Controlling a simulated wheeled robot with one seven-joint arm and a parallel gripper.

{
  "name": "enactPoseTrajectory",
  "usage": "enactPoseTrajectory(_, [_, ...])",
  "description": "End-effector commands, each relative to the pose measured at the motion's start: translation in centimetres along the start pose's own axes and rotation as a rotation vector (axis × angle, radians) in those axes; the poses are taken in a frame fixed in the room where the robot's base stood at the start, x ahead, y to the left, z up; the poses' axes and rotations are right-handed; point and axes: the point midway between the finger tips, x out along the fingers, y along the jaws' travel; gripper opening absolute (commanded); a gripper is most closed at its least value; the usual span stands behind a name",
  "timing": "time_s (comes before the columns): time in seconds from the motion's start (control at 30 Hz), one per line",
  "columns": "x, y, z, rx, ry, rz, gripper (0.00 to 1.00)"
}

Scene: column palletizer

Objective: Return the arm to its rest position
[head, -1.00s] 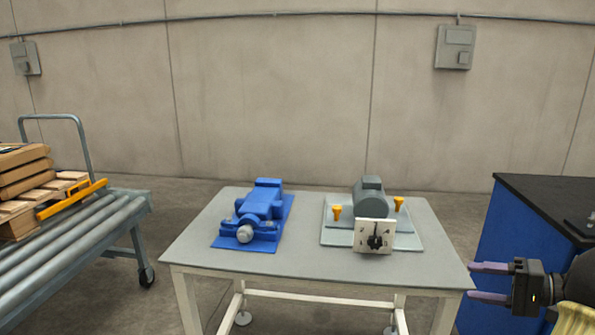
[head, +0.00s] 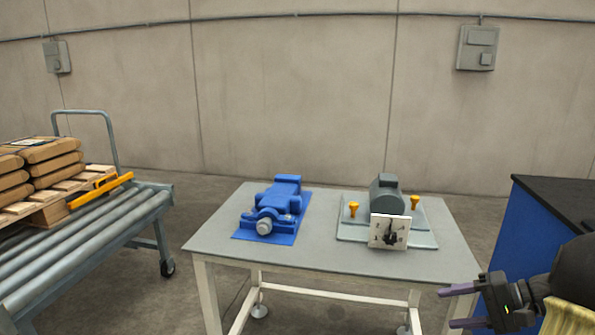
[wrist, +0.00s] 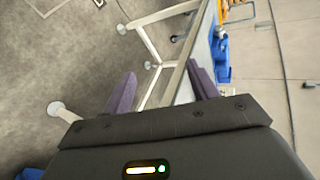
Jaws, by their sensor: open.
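My gripper (head: 460,306) is at the lower right of the head view, beside the right front corner of the grey table (head: 300,255). Its two purple fingers are apart and point left, with nothing between them. In the wrist view my gripper (wrist: 160,92) also shows open and empty, with the table's white legs and edge beyond the fingers. My arm comes in from the right edge of the head view.
On the table are a blue vise-like device (head: 270,212) and a grey motor-like unit (head: 387,195) with a white dial plate (head: 389,231). A roller conveyor (head: 90,245) with sacks (head: 50,150) stands left. A blue cabinet with a black top (head: 560,205) stands right, close to my arm.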

Motion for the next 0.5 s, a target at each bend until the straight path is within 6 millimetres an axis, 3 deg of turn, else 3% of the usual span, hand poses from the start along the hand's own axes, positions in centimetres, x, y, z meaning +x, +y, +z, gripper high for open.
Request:
enactPoseTrajectory(0.17, [5.2,0.5,3.0,0.026,-0.083,0.2,0.59])
enactPoseTrajectory(0.3, [9.3,1.8,6.7,0.006,-0.138,0.434,0.59])
enactPoseTrajectory(0.5, [12.9,3.9,11.6,-0.132,-0.145,0.745,0.59])
